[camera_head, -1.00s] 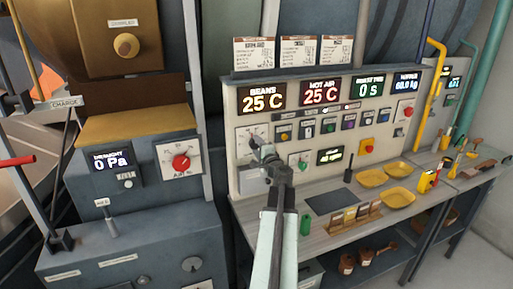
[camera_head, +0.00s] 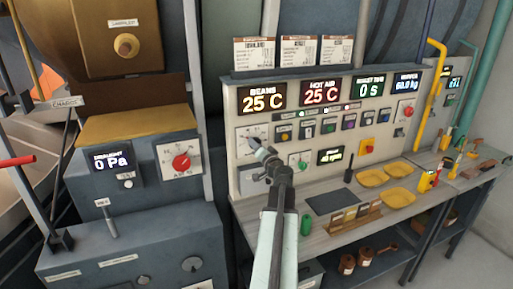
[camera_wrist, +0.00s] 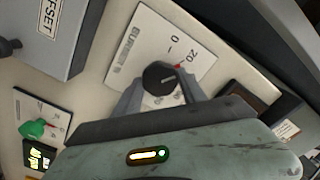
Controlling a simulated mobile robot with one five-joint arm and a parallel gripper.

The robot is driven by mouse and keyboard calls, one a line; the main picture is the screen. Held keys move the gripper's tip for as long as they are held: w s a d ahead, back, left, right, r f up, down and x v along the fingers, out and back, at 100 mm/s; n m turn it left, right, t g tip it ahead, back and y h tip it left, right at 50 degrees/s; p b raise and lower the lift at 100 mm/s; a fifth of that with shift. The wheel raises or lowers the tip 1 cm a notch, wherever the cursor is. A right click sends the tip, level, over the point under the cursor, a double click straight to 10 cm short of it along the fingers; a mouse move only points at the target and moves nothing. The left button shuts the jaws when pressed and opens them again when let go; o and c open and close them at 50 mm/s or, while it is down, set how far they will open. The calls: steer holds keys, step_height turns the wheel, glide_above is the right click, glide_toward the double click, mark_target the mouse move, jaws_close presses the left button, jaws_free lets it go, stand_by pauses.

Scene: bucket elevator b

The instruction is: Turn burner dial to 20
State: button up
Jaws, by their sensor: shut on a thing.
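The burner dial is a black knob (camera_wrist: 160,79) on a white plate marked BURNER (camera_wrist: 150,42) in the wrist view. A red mark on the knob's edge points close to the printed 20 (camera_wrist: 192,53). My gripper (camera_wrist: 161,95) has one finger on each side of the knob and is shut on it. The lower part of the plate is partly hidden by the knob and fingers. In the head view my gripper (camera_head: 258,148) is at the white burner plate (camera_head: 245,134) at the panel's left, where it hides the knob.
Displays for beans (camera_head: 262,96) and hot air (camera_head: 321,91) both read 25 C. A green knob (camera_wrist: 36,128) and a grey box marked OFFSET (camera_wrist: 58,30) flank the dial. A counter with yellow trays (camera_head: 372,178) and a green cylinder (camera_head: 306,224) lies below.

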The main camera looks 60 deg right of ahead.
steer(key=shift+n, duration=0.4)
steer(key=o, duration=1.4)
steer(key=shift+w, duration=0.1)
steer(key=shift+c, duration=0.2)
steer(key=shift+a, duration=0.1)
steer(key=v, duration=0.7)
steer(key=shift+s+a, duration=0.2)
steer(key=shift+s, duration=0.1)
